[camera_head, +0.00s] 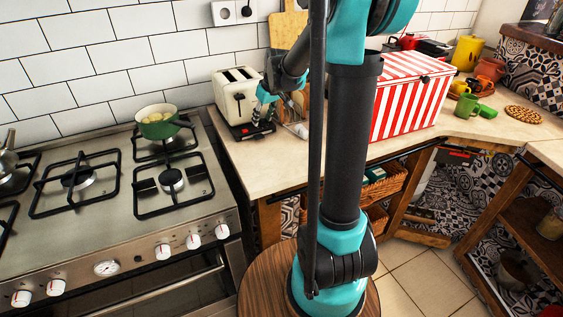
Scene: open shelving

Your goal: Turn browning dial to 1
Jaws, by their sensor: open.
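A cream toaster (236,95) with two slots and a dark base stands upright on the countertop, just right of the stove. My arm reaches in from the right, and my gripper (261,124) is low at the right front of the toaster, close to its lower end. The gripper is small and dark here; it is open and I see nothing held in it. I cannot tell whether it touches the toaster. The browning dial cannot be made out, and its number cannot be read.
A stove (120,200) with a green pot (157,130) is at left. A wooden cutting board (288,28) leans on the wall behind. A red-and-white striped box (412,95) stands to the right, partly hidden by my arm. The front countertop (260,165) is clear.

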